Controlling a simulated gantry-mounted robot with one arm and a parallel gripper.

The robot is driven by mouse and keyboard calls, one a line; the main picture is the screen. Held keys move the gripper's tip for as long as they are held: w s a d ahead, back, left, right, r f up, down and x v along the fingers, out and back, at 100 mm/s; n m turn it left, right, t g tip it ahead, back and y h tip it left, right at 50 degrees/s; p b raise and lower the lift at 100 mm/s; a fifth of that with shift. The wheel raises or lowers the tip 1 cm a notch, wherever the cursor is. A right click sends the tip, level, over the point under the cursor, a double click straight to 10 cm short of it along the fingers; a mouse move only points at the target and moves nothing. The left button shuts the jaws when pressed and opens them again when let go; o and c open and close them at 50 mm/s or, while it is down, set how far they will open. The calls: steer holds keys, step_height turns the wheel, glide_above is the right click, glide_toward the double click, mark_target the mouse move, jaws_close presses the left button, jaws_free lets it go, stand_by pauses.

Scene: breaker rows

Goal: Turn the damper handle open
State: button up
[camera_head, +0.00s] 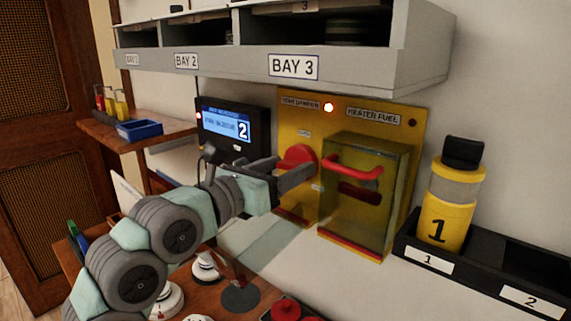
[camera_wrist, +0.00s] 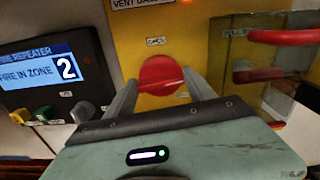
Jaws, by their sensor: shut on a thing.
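The red damper handle (camera_head: 298,155) is on the left part of the yellow panel, under a label that reads VENT DAMPER in the wrist view. It shows as a red round shape in the wrist view (camera_wrist: 160,70). My gripper (camera_head: 296,168) reaches it from the left, with its fingers on either side. In the wrist view, the fingers (camera_wrist: 160,82) are shut on the handle. The fingers hide part of the handle, and its exact turn angle is hard to tell.
Right of the handle, a clear box (camera_head: 364,200) with a red bar (camera_head: 353,167) stands out from the panel, close to my fingers. A display (camera_head: 232,128) shows zone 2. A shelf (camera_head: 240,62) hangs above. A yellow bottle (camera_head: 447,200) stands in a black tray (camera_head: 480,270).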

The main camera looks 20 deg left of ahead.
steer(key=n+p, duration=0.4)
steer(key=n, duration=0.1)
steer(key=shift+r+p, duration=0.25)
steer(key=shift+p, duration=0.1)
steer(key=n+p, duration=0.3)
steer(key=p, duration=0.2)
steer(key=shift+a+r+n, duration=0.1)
steer(key=shift+a+n, duration=0.05)
steer(key=shift+n, duration=0.25)
steer(key=n+p, duration=0.5)
steer(key=p, duration=0.5)
steer(key=n+p, duration=0.2)
steer(key=p, duration=0.1)
steer(key=shift+f, duration=0.3)
steer(key=shift+f+n+p, duration=0.1)
steer(key=shift+n+p, duration=0.2)
steer(key=shift+p, duration=0.15)
steer(key=shift+f, duration=0.15)
steer(key=o, duration=1.4)
